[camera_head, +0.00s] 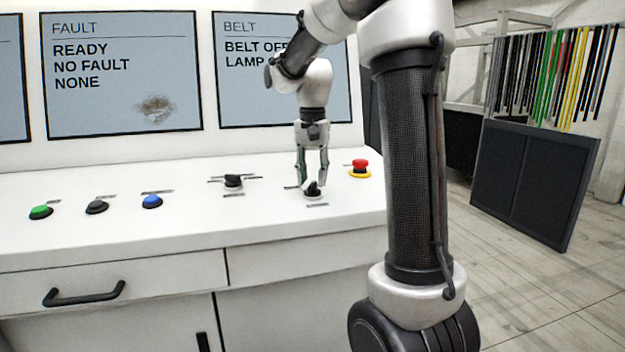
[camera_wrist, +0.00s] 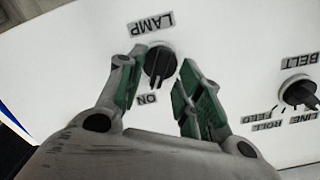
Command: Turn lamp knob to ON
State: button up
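The lamp knob (camera_head: 313,188) is a black rotary knob on a pale round base, on the white console top. In the wrist view the lamp knob (camera_wrist: 159,62) sits between the LAMP label (camera_wrist: 152,23) and the ON label (camera_wrist: 147,99). Its black handle runs roughly up and down in that picture. My gripper (camera_head: 311,180) points down over the knob. In the wrist view my gripper (camera_wrist: 158,70) is open, with one green-padded finger on each side of the knob. I cannot tell whether either finger touches it. The lamp state on the screen (camera_head: 240,90) is hidden behind my arm.
A red emergency button (camera_head: 360,166) is close on the right. Green (camera_head: 41,212), black (camera_head: 97,206) and blue (camera_head: 152,201) buttons are further left.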

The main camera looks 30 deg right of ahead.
aim_at(312, 183)
notch_tip(312, 183, up, 11)
jog(key=shift+f, duration=0.2)
dwell(0.5)
notch_tip(312, 183, down, 4)
jog(key=n, duration=0.3)
jog(key=shift+r, duration=0.1)
jog(key=s+a+f+n+t, duration=0.2)
jog(key=s+f+n, duration=0.1)
jog(key=s, duration=0.8)
jog(key=s+a+f+n+t, duration=0.2)
jog(key=s+a+f+n, duration=0.1)
jog(key=s, duration=0.9)
jog(key=shift+s+f, duration=0.15)
jog(key=shift+f, duration=0.5)
